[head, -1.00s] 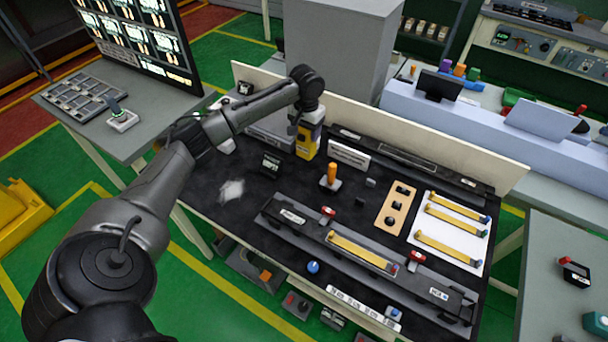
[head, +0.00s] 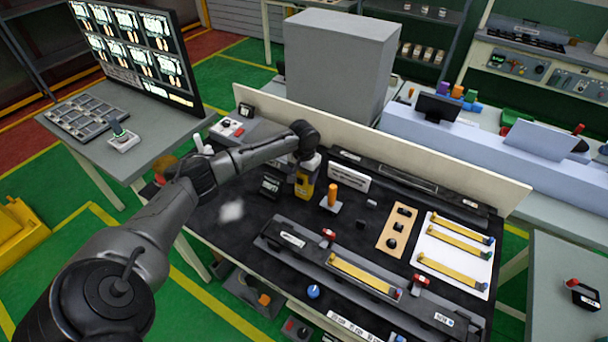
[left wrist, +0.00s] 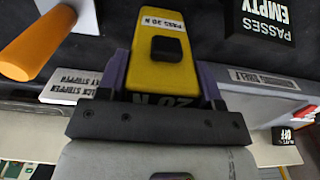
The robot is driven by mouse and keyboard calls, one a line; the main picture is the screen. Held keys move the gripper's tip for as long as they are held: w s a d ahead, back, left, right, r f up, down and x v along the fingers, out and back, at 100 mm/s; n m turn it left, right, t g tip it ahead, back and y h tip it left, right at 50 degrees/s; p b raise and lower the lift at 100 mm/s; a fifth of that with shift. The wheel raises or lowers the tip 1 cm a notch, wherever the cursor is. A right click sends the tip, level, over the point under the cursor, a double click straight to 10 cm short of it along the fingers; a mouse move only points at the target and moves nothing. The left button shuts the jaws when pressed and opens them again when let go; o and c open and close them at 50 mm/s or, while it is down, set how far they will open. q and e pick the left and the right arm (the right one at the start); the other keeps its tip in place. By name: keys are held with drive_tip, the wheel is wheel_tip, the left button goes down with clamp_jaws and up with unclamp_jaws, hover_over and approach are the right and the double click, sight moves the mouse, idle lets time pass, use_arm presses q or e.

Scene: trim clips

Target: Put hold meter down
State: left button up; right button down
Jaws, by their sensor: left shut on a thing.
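The hold meter (head: 306,183) is a yellow and dark upright block at the back left of the black bench. My left gripper (head: 307,163) comes from above and is shut on it. My right gripper is not in view.
An orange-handled peg on a stand (head: 332,196) is to the right of the meter. A small dark display (head: 270,186) is close on its left. A white sign (head: 348,177) stands behind the peg. A long grey fixture (head: 345,270) lies in front.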

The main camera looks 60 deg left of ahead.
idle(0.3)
use_arm(q)
drive_tip(key=o, duration=0.9)
wheel_tip(320, 180, up, 12)
drive_tip(key=shift+r+p, duration=0.1)
drive_tip(key=shift+p, duration=0.4)
